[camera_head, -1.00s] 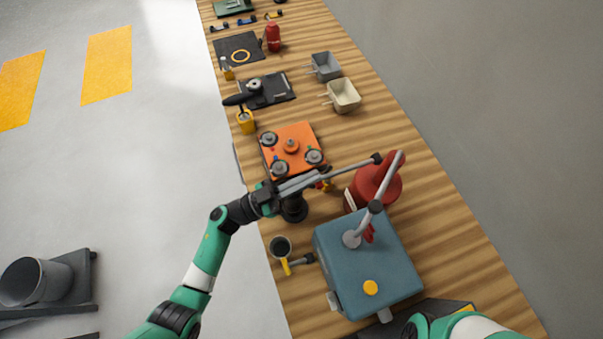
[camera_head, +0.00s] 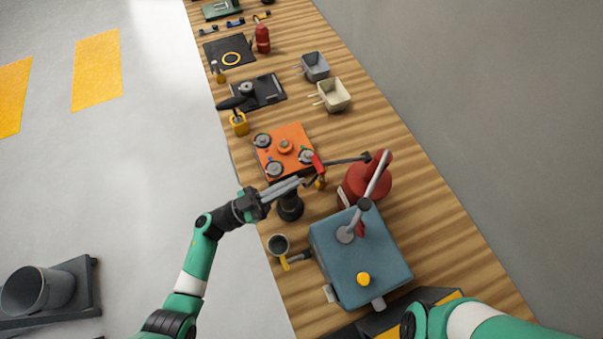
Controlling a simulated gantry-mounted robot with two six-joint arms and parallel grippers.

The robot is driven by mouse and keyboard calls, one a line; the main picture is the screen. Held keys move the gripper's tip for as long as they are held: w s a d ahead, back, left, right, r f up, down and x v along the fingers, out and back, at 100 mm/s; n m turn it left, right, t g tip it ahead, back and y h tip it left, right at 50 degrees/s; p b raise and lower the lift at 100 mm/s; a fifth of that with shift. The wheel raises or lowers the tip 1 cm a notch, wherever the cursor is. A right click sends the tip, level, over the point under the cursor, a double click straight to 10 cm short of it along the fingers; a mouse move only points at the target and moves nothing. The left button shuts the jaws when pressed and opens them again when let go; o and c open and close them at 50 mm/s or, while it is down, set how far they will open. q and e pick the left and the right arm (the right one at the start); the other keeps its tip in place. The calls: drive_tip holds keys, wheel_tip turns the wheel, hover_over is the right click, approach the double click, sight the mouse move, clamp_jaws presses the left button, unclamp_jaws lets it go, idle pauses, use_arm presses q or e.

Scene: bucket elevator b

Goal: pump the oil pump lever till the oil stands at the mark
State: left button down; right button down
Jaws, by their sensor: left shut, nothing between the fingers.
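My left gripper (camera_head: 300,182) is shut and empty, above and beside a dark round post (camera_head: 290,207). Its fingertips lie just left of a red grip (camera_head: 318,165). A thin dark rod (camera_head: 345,160) runs right from near this grip to a black end by a red canister (camera_head: 369,183). I cannot tell for sure which part is the pump lever. A blue-grey box (camera_head: 365,250) carries a jointed grey bar (camera_head: 375,178) that reaches up over the canister. No oil level or mark can be made out. My right arm shows at the lower right, its gripper out of view.
An orange plate (camera_head: 285,148) with several round fittings lies behind the gripper. Two small bins (camera_head: 334,94) and a black tray (camera_head: 258,91) stand farther back. Bare wood lies right of the canister.

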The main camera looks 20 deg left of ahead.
use_arm(q)
drive_tip(key=s+a+f, duration=0.3)
drive_tip(key=shift+a+b, duration=0.1)
drive_tip(key=shift+b, duration=0.3)
use_arm(e)
drive_tip(key=shift+f, duration=0.55)
